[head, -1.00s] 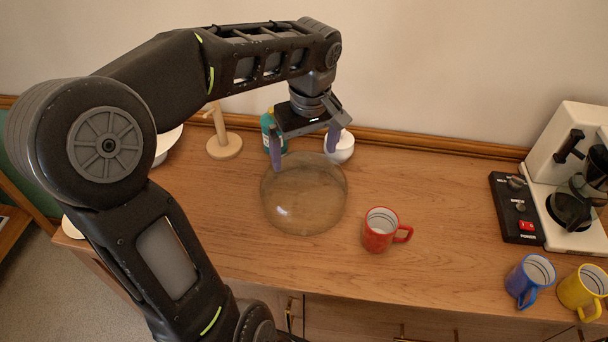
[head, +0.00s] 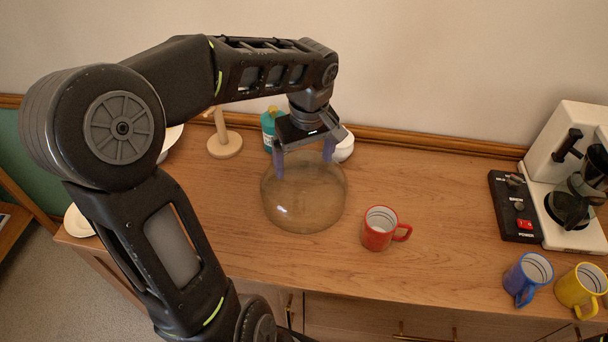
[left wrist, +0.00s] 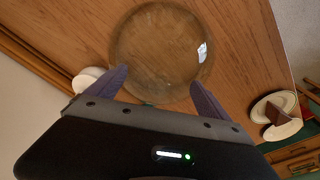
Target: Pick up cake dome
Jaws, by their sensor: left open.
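The cake dome (head: 305,198) is a clear, round glass cover on the wooden counter, left of the red mug. In the left wrist view the dome (left wrist: 160,45) lies just beyond my fingertips. My left gripper (head: 304,160) is open and empty, pointing down over the dome's far side. In the left wrist view its two purple fingers (left wrist: 158,78) are spread at the dome's near rim in that picture. I cannot tell whether they touch the glass. My right gripper is not in view.
A red mug (head: 380,229) stands just right of the dome. Behind are a wooden stand (head: 224,143), a green bottle (head: 268,130) and a white bowl (head: 344,147). Blue (head: 527,279) and yellow (head: 583,290) mugs and a coffee maker (head: 572,180) are at right. The counter (head: 450,210) is clear between.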

